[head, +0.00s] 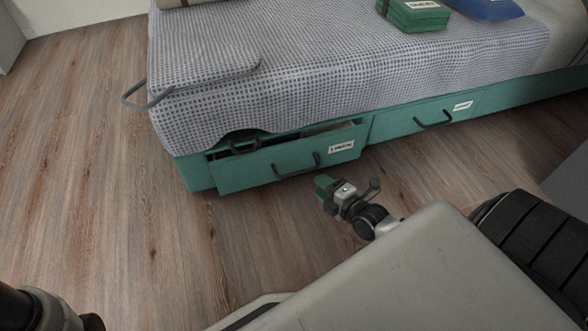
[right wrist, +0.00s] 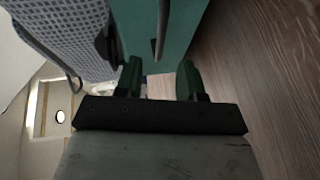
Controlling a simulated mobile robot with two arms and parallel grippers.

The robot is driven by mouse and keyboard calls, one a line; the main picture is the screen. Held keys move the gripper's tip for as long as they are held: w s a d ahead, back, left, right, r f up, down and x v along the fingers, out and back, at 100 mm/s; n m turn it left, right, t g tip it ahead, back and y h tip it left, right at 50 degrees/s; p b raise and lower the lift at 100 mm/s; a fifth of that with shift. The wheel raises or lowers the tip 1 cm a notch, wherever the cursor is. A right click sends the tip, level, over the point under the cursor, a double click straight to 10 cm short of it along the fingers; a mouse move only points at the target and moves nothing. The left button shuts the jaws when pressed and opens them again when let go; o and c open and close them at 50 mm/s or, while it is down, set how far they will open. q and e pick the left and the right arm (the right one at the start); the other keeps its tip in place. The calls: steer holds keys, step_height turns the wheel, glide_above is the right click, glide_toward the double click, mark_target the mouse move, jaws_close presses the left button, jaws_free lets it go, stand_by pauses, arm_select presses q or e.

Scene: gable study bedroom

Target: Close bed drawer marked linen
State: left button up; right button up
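The bed drawer marked LINEN (head: 288,160) is teal, with a white label and a dark bar handle (head: 297,166). In the head view it stands partly pulled out, and a dark gap shows above its front. My right gripper (head: 325,187) is just in front of and below the drawer front, near its right half. In the right wrist view its two green fingers (right wrist: 159,80) stand apart with nothing between them. The teal front and a bar handle show beyond the fingers there; I cannot tell whether they touch. My left gripper is out of view.
A dark loop (head: 245,143) sits at the drawer's upper left edge, under the checked bedspread (head: 215,85). A second drawer (head: 425,118) to the right looks shut. Wooden floor (head: 110,180) to the left is clear.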

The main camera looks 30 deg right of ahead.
mark_target(303, 173)
steer(key=b+x, duration=0.5)
steer(key=x, duration=0.4)
steer(key=shift+a+f, duration=0.1)
steer(key=shift+c, duration=0.2)
jaws_close()
